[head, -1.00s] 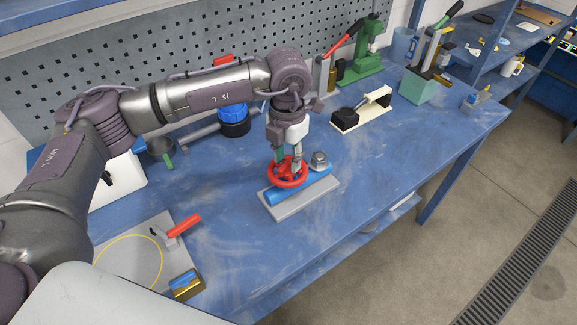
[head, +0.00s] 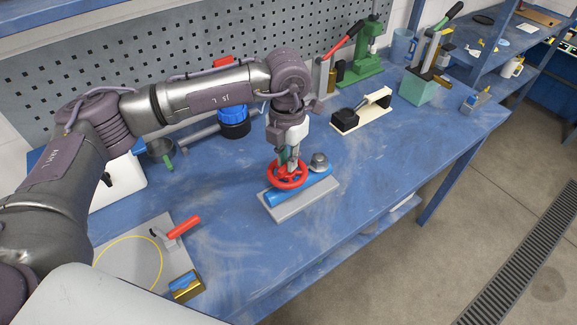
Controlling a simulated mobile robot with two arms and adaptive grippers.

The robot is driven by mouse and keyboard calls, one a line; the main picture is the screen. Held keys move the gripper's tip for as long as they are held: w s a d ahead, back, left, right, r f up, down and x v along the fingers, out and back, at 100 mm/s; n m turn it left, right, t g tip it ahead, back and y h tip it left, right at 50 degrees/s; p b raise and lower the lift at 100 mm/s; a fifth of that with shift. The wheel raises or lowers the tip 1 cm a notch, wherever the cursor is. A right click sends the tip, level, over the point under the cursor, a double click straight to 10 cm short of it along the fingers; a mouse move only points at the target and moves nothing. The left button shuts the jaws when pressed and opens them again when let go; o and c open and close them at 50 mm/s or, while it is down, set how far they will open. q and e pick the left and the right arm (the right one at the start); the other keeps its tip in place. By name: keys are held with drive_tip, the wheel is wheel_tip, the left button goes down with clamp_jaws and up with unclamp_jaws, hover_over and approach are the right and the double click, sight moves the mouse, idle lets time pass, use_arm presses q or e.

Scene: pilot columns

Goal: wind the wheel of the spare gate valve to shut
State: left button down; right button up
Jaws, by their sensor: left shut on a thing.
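The spare gate valve has a red handwheel (head: 288,182) that lies flat above a blue pipe body (head: 318,181). The body is fixed on a grey base plate (head: 300,208) on the blue bench. A grey metal nut-like part stands at the far right end of the body. My left gripper (head: 289,165) points down at the wheel from above and is shut on it near the middle. The fingers and wheel overlap, so the exact contact is hidden. My right gripper is not in view.
Behind stand a cream-coloured device with black blocks (head: 362,110), a green press (head: 362,66) and a blue-capped cylinder (head: 234,121). A grey plate with a red-handled lever (head: 183,226) lies at the front left. The bench (head: 385,180) is clear to the right of the valve.

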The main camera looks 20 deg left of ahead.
use_arm(q)
drive_tip(key=shift+f+m+b, duration=0.2)
drive_tip(key=shift+m+b, duration=0.65)
drive_tip(key=shift+m, duration=0.05)
drive_tip(key=shift+m+b, duration=0.65)
drive_tip(key=shift+m, duration=0.55)
drive_tip(key=shift+r+m, duration=0.15)
drive_tip(key=shift+m, duration=0.15)
